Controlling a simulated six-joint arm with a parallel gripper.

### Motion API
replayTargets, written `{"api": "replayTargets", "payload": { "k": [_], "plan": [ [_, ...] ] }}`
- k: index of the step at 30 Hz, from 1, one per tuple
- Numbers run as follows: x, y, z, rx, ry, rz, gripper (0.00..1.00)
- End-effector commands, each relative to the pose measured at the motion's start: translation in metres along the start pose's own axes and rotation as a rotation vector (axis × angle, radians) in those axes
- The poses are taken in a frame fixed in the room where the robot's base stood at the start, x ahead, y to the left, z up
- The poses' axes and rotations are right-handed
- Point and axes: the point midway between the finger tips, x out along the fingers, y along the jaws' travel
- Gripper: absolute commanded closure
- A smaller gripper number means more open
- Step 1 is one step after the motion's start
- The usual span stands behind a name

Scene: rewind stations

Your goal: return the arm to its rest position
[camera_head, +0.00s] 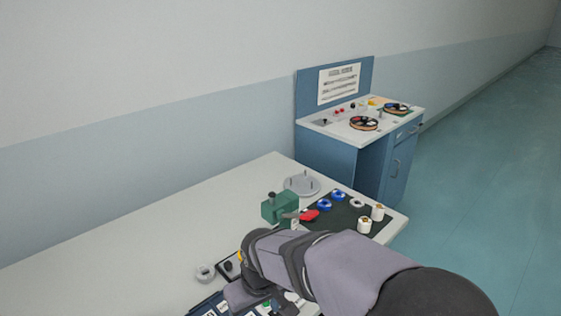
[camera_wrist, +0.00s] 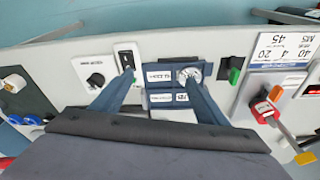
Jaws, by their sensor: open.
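My gripper (camera_wrist: 158,76) shows in the wrist view with its two blue-grey fingers spread apart. No held object shows between them. The fingers point at a dark blue unit (camera_wrist: 172,99) with white labels, which is seen between and beyond them. A silver round part (camera_wrist: 189,74) on that unit is close to the right fingertip. I cannot tell whether the fingers touch anything. In the head view my arm reaches low over the bench, and my own wrist hides much of the gripper and the bench below it.
The white bench (camera_head: 130,235) is bare on its left. A green block (camera_head: 280,207), a grey disc (camera_head: 301,185) and a dark mat (camera_head: 341,218) with blue rings and white spools stand beyond my arm. A labelled board (camera_wrist: 281,52) and a red-topped part (camera_wrist: 263,108) lie right of the fingers. A blue rewind station (camera_head: 330,160) stands behind.

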Motion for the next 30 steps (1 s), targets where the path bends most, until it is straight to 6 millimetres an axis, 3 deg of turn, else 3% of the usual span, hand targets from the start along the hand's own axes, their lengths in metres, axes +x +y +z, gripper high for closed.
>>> {"api": "replayTargets", "payload": {
  "k": [1,3,6,12,18,30],
  "plan": [
    [-0.009,0.031,0.024,0.079,-0.025,0.015,0.33],
    [-0.015,0.061,0.058,0.174,-0.058,0.03,0.33],
    [-0.021,0.092,0.108,0.301,-0.103,0.045,0.33],
    [-0.029,0.115,0.185,0.485,-0.168,0.055,0.33],
    [-0.031,0.117,0.215,0.557,-0.194,0.056,0.33],
    [-0.03,0.117,0.218,0.562,-0.197,0.056,0.33]
  ]
}}
